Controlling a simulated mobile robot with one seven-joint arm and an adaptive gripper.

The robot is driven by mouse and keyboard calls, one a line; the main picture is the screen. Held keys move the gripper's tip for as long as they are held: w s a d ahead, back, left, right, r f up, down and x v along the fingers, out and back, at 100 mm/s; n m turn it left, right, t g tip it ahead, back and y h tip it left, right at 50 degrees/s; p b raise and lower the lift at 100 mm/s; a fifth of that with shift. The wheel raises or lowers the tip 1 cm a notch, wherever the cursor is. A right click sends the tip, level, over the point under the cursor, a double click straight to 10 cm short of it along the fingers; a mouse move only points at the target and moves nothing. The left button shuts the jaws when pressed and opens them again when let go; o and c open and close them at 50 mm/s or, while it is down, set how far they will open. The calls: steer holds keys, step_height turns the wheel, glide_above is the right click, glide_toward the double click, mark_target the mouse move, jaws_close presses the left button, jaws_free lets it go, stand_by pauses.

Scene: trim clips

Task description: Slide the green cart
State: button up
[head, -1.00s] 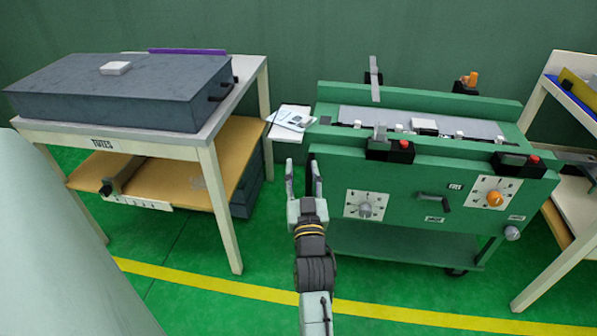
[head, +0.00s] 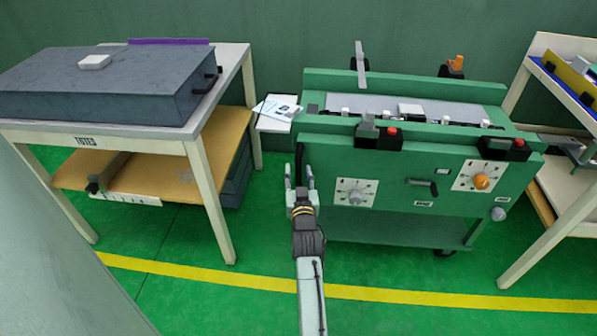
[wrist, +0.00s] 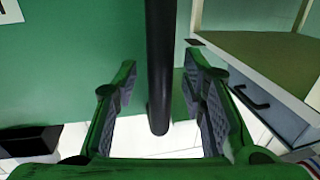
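The green cart (head: 430,165) stands right of centre in the head view, with knobs, a crank and a grey-topped tray on it. A dark upright bar (head: 299,158) is at its left front edge. My gripper (head: 299,178) is at that edge with its fingers open. In the wrist view, the black bar (wrist: 160,60) runs between the two open fingers (wrist: 160,105), with a gap visible on each side. The cart's green face (wrist: 70,70) fills the left of that view.
A cream table (head: 150,138) with a big grey case (head: 110,90) stands left of the cart. Another bench (head: 550,180) is close on the right. A green wall is behind. The floor in front, with a yellow line (head: 420,296), is clear.

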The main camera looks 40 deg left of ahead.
steer(key=shift+w+a, duration=0.2)
steer(key=shift+w, duration=0.05)
steer(key=shift+c, duration=0.5)
jaws_close()
stand_by(0.4)
